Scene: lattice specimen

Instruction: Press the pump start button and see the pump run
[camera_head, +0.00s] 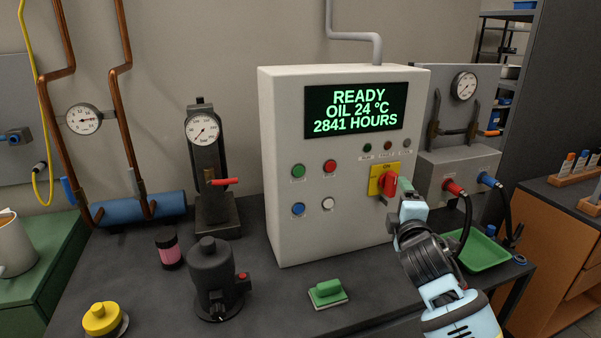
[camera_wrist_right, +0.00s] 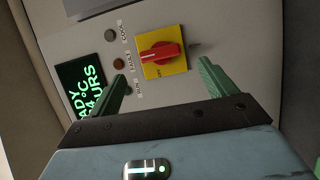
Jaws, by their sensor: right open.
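The grey control cabinet (camera_head: 345,215) stands on the bench with a lit display (camera_head: 352,110) reading READY, OIL 24 °C, 2841 HOURS. Its front has a green button (camera_head: 298,171), a red button (camera_head: 330,166), a blue button (camera_head: 298,209) and a white button (camera_head: 328,203); their labels are too small to read. A red rotary switch (camera_head: 389,184) on a yellow plate has its knob upright, towards ON. My right gripper (camera_head: 404,187) is open and empty before the switch; the wrist view shows its green fingers (camera_wrist_right: 163,75) either side of the switch, apart from it. My left gripper is out of view.
Small dark lamps (camera_head: 386,145) sit under the display. A green tray (camera_head: 484,252) lies right of my arm.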

